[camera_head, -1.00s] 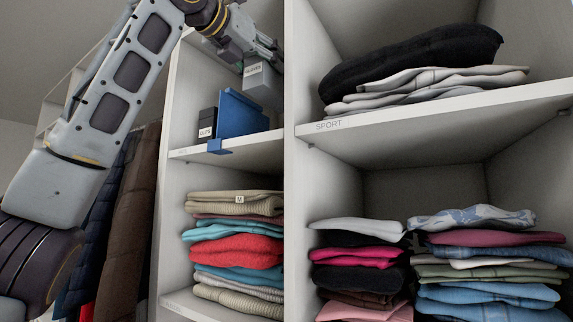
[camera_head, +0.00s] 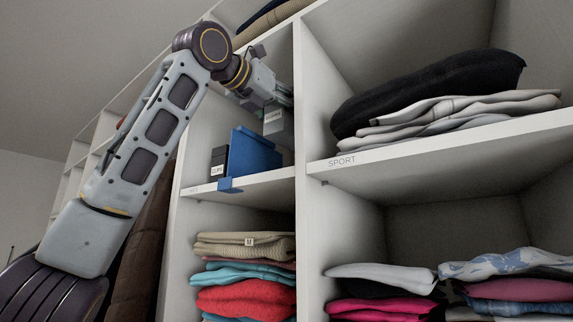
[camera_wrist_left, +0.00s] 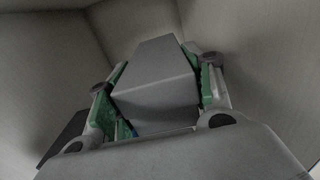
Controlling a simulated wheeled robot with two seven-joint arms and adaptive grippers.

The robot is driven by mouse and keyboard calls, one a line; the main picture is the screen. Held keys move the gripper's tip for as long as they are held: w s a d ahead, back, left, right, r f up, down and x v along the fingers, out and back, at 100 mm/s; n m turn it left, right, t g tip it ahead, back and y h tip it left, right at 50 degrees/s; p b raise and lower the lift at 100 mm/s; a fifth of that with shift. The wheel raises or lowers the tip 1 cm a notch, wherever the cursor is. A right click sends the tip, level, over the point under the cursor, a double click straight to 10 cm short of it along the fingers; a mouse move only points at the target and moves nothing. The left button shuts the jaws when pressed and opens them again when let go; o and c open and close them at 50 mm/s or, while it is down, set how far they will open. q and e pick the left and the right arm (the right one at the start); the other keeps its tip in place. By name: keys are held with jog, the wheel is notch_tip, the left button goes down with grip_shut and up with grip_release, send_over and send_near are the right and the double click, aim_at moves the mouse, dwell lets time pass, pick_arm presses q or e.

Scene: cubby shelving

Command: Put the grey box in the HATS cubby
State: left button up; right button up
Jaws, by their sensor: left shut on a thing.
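The grey box (camera_head: 280,131), with a small white label, is held by my left gripper (camera_head: 276,104) inside the cubby that also holds a blue item. In the left wrist view the grey box (camera_wrist_left: 158,82) sits between the two green-padded fingers (camera_wrist_left: 157,94), which are shut on it. The box is to the right of the blue item and looks raised above the shelf; any contact with the shelf is hidden. The cubby's shelf edge (camera_head: 209,188) has a faint label that I cannot read clearly. My right gripper is not in view.
A blue item (camera_head: 254,153) and a dark box marked CLIPS (camera_head: 218,161) stand on the same shelf. A divider (camera_head: 312,130) closes the right side. Folded clothes (camera_head: 245,245) lie below. The SPORT shelf (camera_head: 430,145) holds folded clothes.

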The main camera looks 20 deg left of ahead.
aim_at(282, 139)
pick_arm(q)
jog(key=shift+a+f, duration=0.1)
jog(key=shift+f, duration=2.45)
jog(key=shift+f, duration=2.1)
jog(key=shift+f, duration=0.1)
jog(key=o, duration=1.2)
jog(key=shift+c, duration=0.2)
